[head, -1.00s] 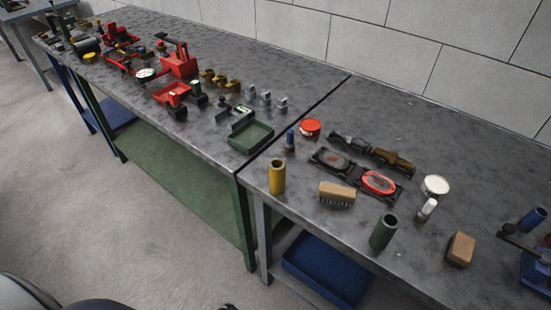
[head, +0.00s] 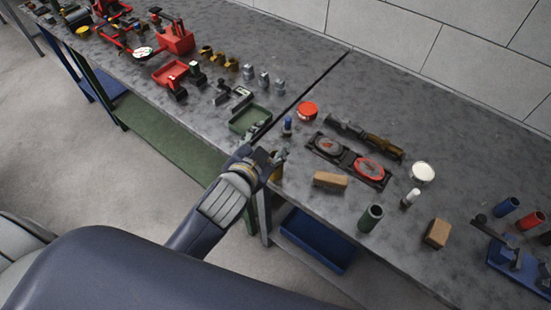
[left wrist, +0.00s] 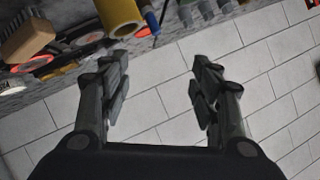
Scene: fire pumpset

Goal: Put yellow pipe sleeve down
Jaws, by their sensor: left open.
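The yellow pipe sleeve (head: 277,173) stands near the front left corner of the right-hand table in the head view, mostly hidden behind my left gripper (head: 270,144). In the left wrist view the sleeve (left wrist: 120,14) shows at the top edge, cut off by the frame. My left gripper (left wrist: 160,78) is open there, with nothing between its fingers. The sleeve lies outside the gap, beyond the left finger in that picture. My right gripper is not in view.
A blue-capped bottle (head: 288,126), a red tin (head: 307,110) and a brush (head: 330,181) are close by. A green sleeve (head: 370,218) stands to the right.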

